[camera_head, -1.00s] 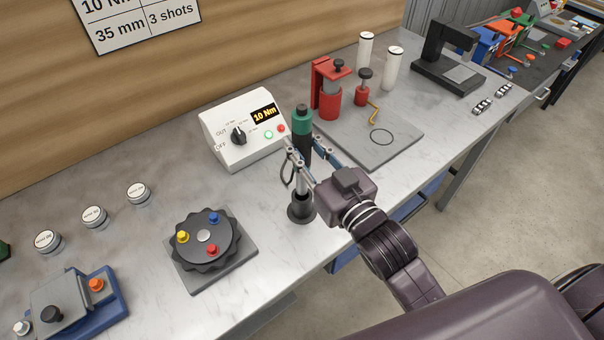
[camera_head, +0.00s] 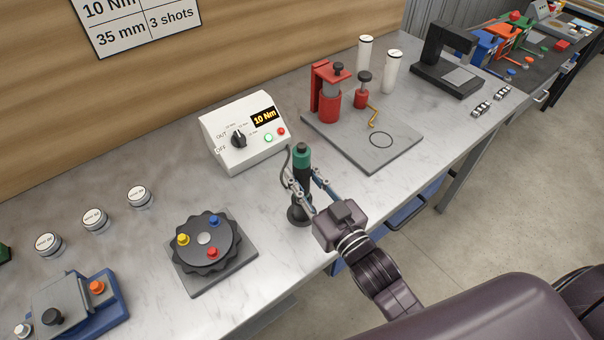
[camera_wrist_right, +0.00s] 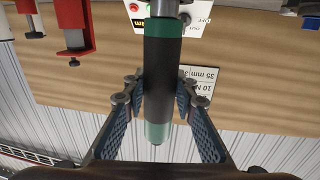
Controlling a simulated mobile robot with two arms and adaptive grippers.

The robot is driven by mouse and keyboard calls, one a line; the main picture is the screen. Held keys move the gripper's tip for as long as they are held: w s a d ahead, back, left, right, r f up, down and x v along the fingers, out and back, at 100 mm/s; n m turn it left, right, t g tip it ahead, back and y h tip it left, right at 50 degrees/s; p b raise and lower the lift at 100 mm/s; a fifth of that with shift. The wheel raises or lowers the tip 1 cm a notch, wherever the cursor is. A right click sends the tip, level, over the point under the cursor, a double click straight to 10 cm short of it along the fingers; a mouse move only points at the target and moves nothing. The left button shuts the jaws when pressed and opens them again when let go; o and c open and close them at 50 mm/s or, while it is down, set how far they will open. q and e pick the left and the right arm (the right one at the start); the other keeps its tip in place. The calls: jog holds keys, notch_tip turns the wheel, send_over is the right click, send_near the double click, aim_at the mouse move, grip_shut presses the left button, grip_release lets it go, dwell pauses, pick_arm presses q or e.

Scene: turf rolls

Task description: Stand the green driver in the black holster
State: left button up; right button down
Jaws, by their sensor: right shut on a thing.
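The green driver (camera_head: 302,156), with a black middle, stands upright near the front edge of the bench. It also fills the middle of the right wrist view (camera_wrist_right: 162,50). My right gripper (camera_head: 307,184) is shut on its black body, with one finger on each side. The black holster (camera_head: 299,214) is directly below, on the bench. My left gripper is not in view.
A white controller (camera_head: 246,145) reading 10 Nm stands behind the driver. A black dial with coloured knobs (camera_head: 205,238) is to the left. A grey plate (camera_head: 400,150) with a red fixture (camera_head: 327,95) is to the right. Bare bench lies between them.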

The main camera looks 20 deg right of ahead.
jog(key=c, duration=1.6)
grip_release()
jog(key=shift+r, duration=0.15)
jog(key=shift+s, duration=0.25)
jog(key=shift+b+v, duration=1.7)
jog(key=shift+v, duration=4.1)
jog(key=shift+d, duration=0.1)
